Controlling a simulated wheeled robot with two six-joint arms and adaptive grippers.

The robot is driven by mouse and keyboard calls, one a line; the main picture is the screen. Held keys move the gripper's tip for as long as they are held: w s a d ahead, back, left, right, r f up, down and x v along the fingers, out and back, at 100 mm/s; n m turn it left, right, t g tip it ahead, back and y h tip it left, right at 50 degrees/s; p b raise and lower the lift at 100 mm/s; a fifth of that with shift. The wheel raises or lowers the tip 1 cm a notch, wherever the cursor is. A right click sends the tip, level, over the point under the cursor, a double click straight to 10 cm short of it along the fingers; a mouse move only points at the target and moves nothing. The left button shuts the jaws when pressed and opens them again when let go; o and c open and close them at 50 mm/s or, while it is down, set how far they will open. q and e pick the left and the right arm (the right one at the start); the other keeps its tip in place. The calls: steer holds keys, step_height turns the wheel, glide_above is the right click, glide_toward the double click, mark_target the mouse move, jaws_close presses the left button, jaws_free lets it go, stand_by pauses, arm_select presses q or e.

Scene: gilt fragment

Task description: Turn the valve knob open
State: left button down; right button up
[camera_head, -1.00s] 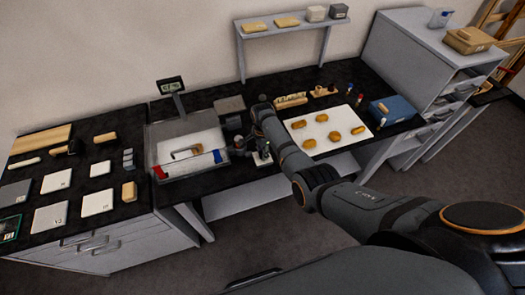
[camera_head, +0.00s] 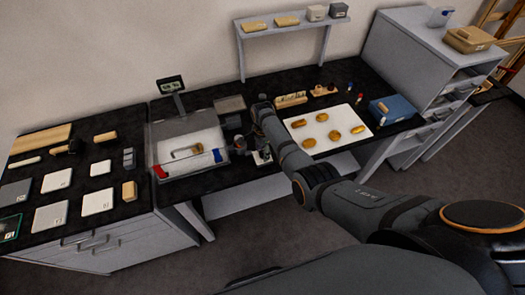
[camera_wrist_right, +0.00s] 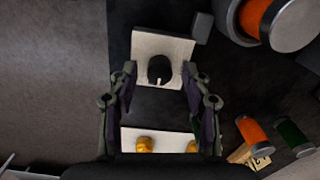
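The valve knob (camera_wrist_right: 159,70) is black and round with a white mark that points down in the right wrist view. It sits on a square white plate (camera_wrist_right: 148,43). My right gripper (camera_wrist_right: 161,78) is open, with one finger on each side of the knob and a gap on both sides. In the head view my right gripper (camera_head: 243,142) is at the bench's front edge beside the tray, small and dark, and the knob is hard to make out there. My left gripper is not in view.
A grey tray (camera_head: 158,133) with red and blue ends stands left of my right gripper. A white board (camera_head: 350,122) with several golden pieces lies to the right.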

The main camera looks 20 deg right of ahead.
steer(key=shift+r, duration=0.1)
step_height(320, 180, up, 12)
stand_by(0.4)
stand_by(0.3)
